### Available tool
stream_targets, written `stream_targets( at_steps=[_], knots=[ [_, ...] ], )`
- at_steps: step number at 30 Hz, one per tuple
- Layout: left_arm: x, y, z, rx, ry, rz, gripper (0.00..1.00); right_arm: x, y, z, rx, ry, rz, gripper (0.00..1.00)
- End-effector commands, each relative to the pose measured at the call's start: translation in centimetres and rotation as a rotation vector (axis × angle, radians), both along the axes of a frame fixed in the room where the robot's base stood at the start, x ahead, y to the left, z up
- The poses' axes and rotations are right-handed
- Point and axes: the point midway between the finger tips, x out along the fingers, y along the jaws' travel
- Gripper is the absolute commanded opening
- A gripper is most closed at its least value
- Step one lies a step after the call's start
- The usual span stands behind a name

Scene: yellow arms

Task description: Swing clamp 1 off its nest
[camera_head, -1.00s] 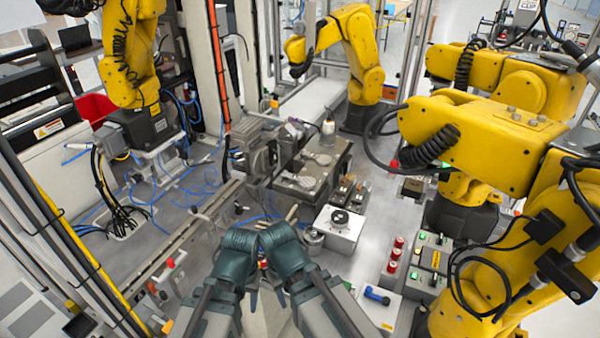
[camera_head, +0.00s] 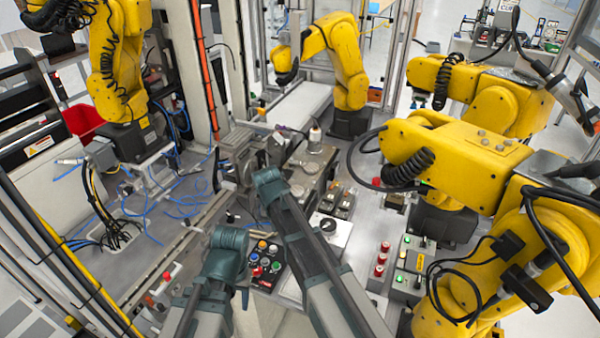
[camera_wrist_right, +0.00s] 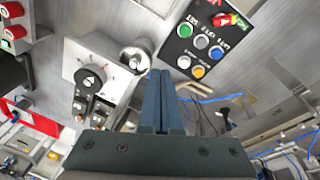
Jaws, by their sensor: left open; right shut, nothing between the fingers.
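The fixture plate (camera_head: 312,165) with round metal nests lies in the middle of the head view. Small clamp-like parts with tan tops (camera_head: 338,200) stand at its front right; they also show at the left in the right wrist view (camera_wrist_right: 90,108). I cannot tell which part is clamp 1. My right gripper (camera_head: 268,178) reaches over the plate's near left corner and hides part of it. In the right wrist view its fingers (camera_wrist_right: 165,95) are together and empty. My left gripper (camera_head: 228,245) is open and empty, low over the near side, left of the button panel.
A button panel (camera_head: 265,262) and a white box with a black dial (camera_head: 328,228) stand near my right forearm. A grey motor block (camera_head: 238,150) is left of the plate. Yellow robot arms (camera_head: 455,155) crowd the right. Blue cables lie on the left table.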

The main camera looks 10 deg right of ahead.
Motion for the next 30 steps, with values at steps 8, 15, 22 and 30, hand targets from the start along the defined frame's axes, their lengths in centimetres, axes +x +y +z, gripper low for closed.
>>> stream_targets(
  at_steps=[8, 15, 22, 30],
  knots=[
    [0.0, 0.0, 5.9, 0.0, 0.001, 0.005, 0.47, 17.8, -7.4, 6.5, 0.003, -0.172, -0.41, 0.0],
    [0.0, 0.0, 7.2, -0.001, 0.001, 0.007, 0.47, 23.0, -11.1, 8.1, 0.011, -0.244, -0.565, 0.0],
    [0.0, 0.0, 7.2, -0.001, 0.001, 0.007, 0.47, 23.4, -11.5, 8.1, 0.012, -0.253, -0.584, 0.0],
    [0.0, 0.0, 7.0, -0.001, 0.001, 0.007, 0.47, 23.4, -11.5, 8.0, 0.013, -0.252, -0.583, 0.0]
  ],
)
